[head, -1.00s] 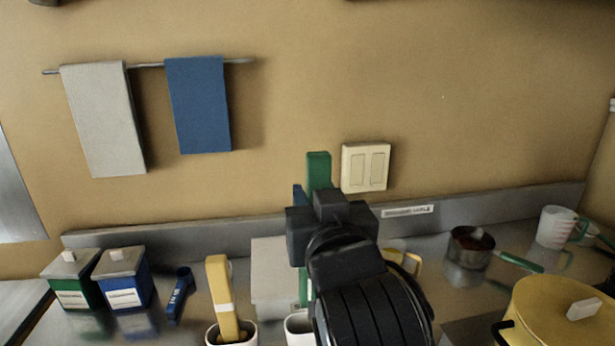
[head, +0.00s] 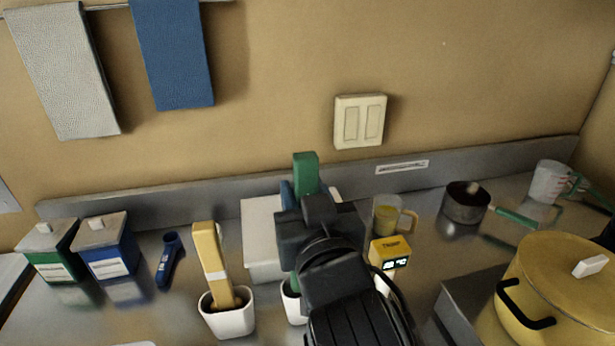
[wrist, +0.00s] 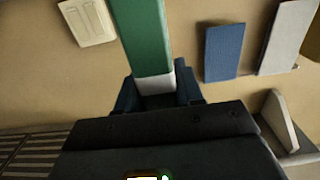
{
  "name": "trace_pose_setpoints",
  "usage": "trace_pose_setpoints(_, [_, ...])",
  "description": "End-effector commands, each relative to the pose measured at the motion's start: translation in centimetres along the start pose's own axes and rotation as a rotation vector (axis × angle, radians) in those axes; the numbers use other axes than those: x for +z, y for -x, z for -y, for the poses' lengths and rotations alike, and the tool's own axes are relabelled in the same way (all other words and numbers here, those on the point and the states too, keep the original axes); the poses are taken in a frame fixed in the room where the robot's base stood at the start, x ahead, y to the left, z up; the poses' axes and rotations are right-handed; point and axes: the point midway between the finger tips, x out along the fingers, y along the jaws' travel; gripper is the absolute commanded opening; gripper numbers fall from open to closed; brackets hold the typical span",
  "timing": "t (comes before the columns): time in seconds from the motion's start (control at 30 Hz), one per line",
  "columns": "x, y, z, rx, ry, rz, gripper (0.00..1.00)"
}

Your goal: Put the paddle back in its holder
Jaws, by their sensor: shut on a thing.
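A green paddle (head: 305,172) stands roughly upright in my gripper (head: 307,200), its green end sticking up above the jaws. In the wrist view the paddle (wrist: 141,35) has a white band, and the blue-tipped jaws of my gripper (wrist: 156,92) are shut on it near that band. Below the gripper, a short green part shows just above a white holder (head: 292,306). My arm hides most of that holder, so I cannot tell how far the paddle's lower end is inside it. A yellow paddle (head: 209,255) stands in another white holder (head: 230,322) to the left.
A white box (head: 261,240) stands behind the holders.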

Motion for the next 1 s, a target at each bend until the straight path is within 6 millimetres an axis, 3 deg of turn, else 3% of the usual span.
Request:
trace_pose_setpoints(0.3, [3.0, 0.9, 0.1, -0.001, 0.0, -0.001, 0.06])
trace_pose_setpoints(1.0, [7.6, -0.8, -0.7, 0.0, -0.001, 0.0, 0.06])
